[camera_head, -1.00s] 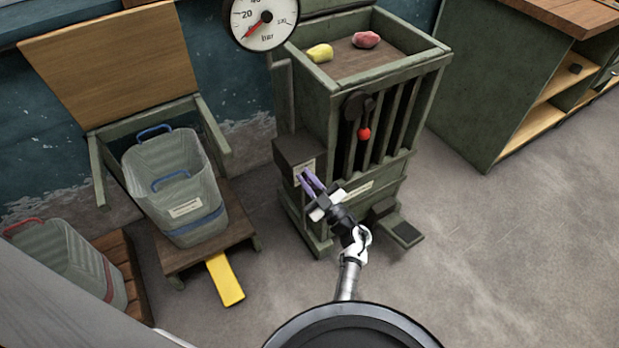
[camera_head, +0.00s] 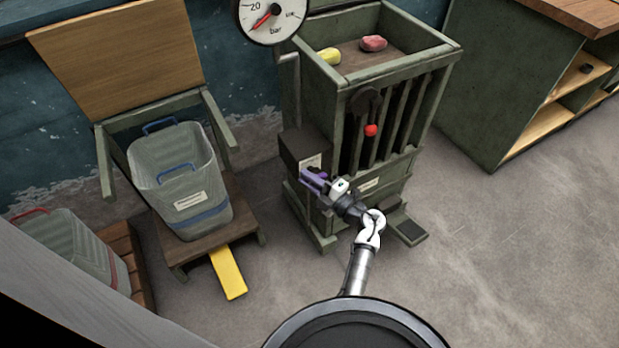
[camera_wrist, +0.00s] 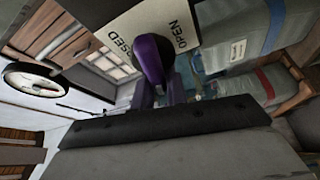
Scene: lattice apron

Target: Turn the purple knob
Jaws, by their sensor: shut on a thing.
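The purple knob (camera_wrist: 151,56) shows in the wrist view in front of a pale label plate (camera_wrist: 125,27) that reads OPEN on one side and has a partly hidden word ending in "SED" on the other. My gripper (camera_wrist: 160,90) is shut on the knob, its purple fingers on either side of the knob's near end. In the head view my gripper (camera_head: 316,182) is at the front of a dark box (camera_head: 298,147) on the green slatted cabinet's left side. There the fingers hide most of the knob, and I cannot tell its angle.
The green slatted cabinet (camera_head: 390,193) holds a yellow lump (camera_head: 329,56) and a red lump (camera_head: 373,43) on top. A pressure gauge (camera_head: 270,20) is above the box. A grey bin (camera_head: 181,185) stands left, with a yellow strip (camera_head: 228,272) below. Floor at right is clear.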

